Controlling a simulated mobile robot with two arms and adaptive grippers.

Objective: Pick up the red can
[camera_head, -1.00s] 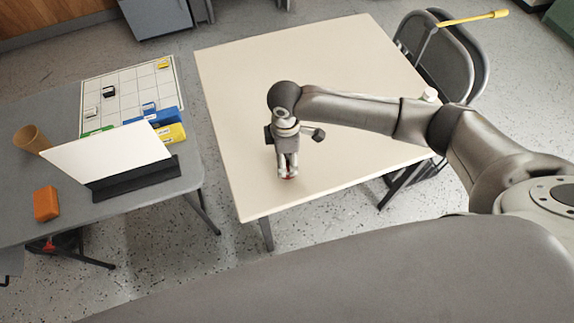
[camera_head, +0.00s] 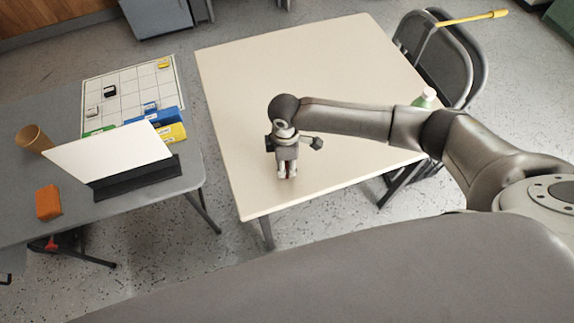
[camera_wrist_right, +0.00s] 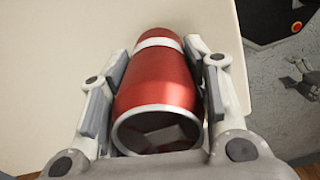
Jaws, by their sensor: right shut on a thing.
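The red can (camera_wrist_right: 157,85) shows large in the right wrist view, between the two fingers of my right gripper (camera_wrist_right: 160,90). It has a white band and a pale rim. My right gripper (camera_head: 287,174) is shut on the can, over the near part of the cream table (camera_head: 310,60). In the head view the gripper mostly hides the can. I cannot tell whether the can touches the table top. My left gripper is not in view.
A grey table (camera_head: 100,215) on the left holds a white panel on a black stand (camera_head: 140,178), an orange block (camera_head: 48,203), a brown cup (camera_head: 34,138) and a grid board (camera_head: 130,80). A green bottle (camera_head: 425,98) stands behind my right arm. Folding chairs (camera_head: 440,60) stand at the right.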

